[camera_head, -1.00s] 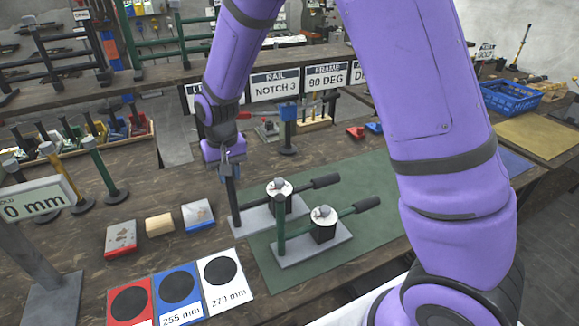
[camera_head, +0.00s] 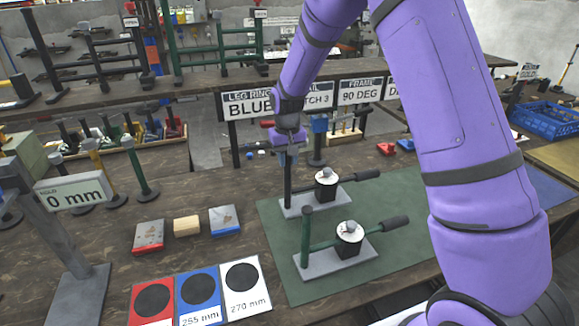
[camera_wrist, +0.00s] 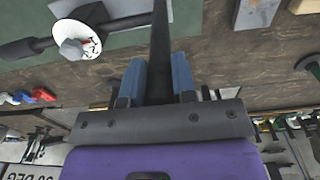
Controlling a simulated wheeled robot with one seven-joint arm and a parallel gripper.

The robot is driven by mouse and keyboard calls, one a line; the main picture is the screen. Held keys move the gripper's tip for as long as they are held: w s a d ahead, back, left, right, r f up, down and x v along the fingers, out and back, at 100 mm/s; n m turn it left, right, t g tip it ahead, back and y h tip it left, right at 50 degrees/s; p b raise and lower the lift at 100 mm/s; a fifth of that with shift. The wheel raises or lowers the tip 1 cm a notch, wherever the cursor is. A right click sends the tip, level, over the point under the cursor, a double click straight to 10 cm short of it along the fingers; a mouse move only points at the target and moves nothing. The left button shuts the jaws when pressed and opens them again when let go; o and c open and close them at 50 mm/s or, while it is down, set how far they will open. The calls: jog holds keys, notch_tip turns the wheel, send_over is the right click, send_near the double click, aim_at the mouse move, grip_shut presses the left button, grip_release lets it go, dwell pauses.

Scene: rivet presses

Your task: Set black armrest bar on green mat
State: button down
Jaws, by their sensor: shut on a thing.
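The black armrest bar is a grey base plate with an upright black post (camera_head: 287,182), a white disc and a black arm to the right. My gripper (camera_head: 289,156) is shut on the top of the post. In the wrist view the dark post (camera_wrist: 160,45) stands between the blue fingers. Its plate is over the rear left part of the green mat (camera_head: 395,205), inside the left edge. I cannot tell whether it touches the mat. A similar piece with a green post (camera_head: 306,240) stands in front on the mat, apart from it.
Red, wooden and blue blocks (camera_head: 187,226) lie left of the mat, with red, blue and white cards (camera_head: 243,305) in front. A "0 mm" sign (camera_head: 73,190) stands at left. Label signs (camera_head: 360,91) are behind. The mat's right part is clear, partly hidden by my arm.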

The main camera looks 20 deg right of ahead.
aim_at(289, 166)
jog(key=shift+w+d+f, duration=0.2)
jog(key=shift+f, duration=0.7)
jog(key=shift+w+d+f, duration=0.15)
jog(key=shift+d+f, duration=0.05)
jog(key=shift+f, duration=0.7)
jog(key=c, duration=0.9)
grip_release()
jog(key=shift+f, duration=0.15)
